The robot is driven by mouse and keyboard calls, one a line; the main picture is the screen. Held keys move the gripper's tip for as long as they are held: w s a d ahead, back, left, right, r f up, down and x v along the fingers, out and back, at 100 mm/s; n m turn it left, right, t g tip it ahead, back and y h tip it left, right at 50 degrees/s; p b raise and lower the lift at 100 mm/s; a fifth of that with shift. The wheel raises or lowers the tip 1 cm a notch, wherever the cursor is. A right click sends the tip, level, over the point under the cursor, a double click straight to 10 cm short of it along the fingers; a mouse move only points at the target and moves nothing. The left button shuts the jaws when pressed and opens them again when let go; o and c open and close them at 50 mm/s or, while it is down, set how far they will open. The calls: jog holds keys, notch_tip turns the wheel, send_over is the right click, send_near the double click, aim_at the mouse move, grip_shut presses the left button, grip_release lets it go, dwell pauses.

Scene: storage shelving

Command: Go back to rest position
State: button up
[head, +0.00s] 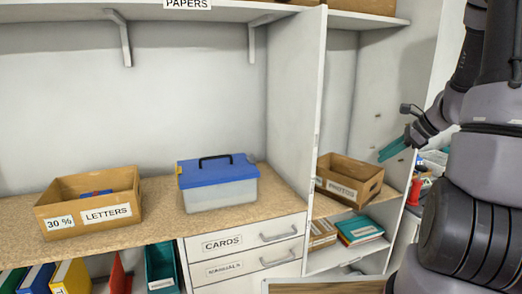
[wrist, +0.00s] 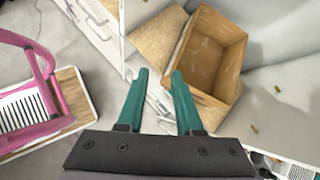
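The brown PHOTOS box (head: 347,183) stands on the right-hand shelf, left of and below my gripper. In the wrist view this open box (wrist: 213,50) lies beyond the right finger and looks empty. My arm fills the right edge of the head view.
A white upright panel (head: 312,110) divides the shelving. The worktop (head: 165,206) holds a LETTERS box (head: 92,205) and a blue-lidded bin (head: 217,183). CARDS and MANUALS drawers (head: 245,250) look shut. A pink object (wrist: 35,95) rests on a wooden-topped surface (wrist: 78,95).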

jog(key=s+a+r+n+h, duration=0.2)
jog(key=s+a+r+n, duration=0.5)
jog(key=s+r+n, duration=0.2)
jog(key=s+a+r+n+t+h, duration=0.1)
jog(key=s+a+r+n+h, duration=0.1)
jog(key=s+a+r+n, duration=0.5)
jog(key=s+r+n, duration=0.2)
jog(key=s+r, duration=0.1)
jog(key=r, duration=0.1)
jog(key=shift+s+a+n, duration=0.15)
jog(key=shift+s+n, duration=0.15)
